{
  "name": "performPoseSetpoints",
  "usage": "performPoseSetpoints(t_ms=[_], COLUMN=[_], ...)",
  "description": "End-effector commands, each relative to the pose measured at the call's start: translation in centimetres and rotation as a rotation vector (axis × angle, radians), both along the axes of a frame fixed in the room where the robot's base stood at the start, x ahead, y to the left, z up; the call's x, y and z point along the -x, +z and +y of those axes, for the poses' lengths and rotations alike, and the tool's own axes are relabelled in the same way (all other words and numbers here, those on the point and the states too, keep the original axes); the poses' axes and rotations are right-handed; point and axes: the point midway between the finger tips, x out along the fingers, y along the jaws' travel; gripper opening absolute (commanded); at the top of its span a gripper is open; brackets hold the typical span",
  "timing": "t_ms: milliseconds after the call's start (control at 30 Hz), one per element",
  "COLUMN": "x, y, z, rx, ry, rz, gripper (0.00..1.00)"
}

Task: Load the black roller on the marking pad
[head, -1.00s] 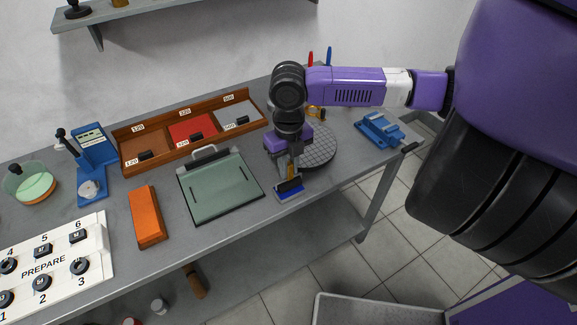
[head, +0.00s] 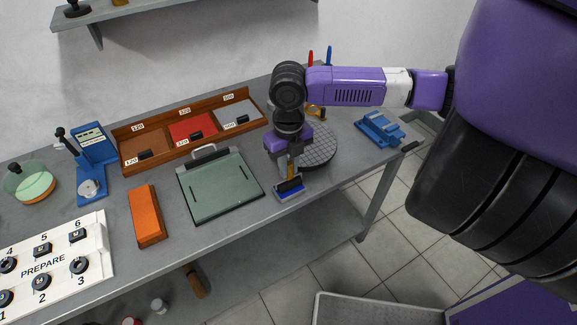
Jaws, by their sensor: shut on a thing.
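My gripper (head: 290,165) is shut on the handle (head: 291,172) of the black roller, near the front edge of the bench. The black roller (head: 290,184) is below my fingers, over a small pad with a blue face and a grey rim, which looks like the marking pad (head: 289,193). The roller hides part of the pad. It appears to be on or very close to the blue face; I cannot tell whether they touch.
A green plate with a handle (head: 220,188) lies just left of the pad. An orange block (head: 147,215), a sectioned wooden tray (head: 160,163) and a blue vise (head: 380,130) are also on the bench (head: 310,195).

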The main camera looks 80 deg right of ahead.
Motion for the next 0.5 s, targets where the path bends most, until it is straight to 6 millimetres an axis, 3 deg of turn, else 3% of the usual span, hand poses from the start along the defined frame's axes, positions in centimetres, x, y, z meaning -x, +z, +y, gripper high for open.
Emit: performPoseSetpoints(t_ms=[500], x=[0.0], y=[3.8], z=[0.0], rx=[0.001], ry=[0.000], rz=[-0.001], gripper=[0.00])
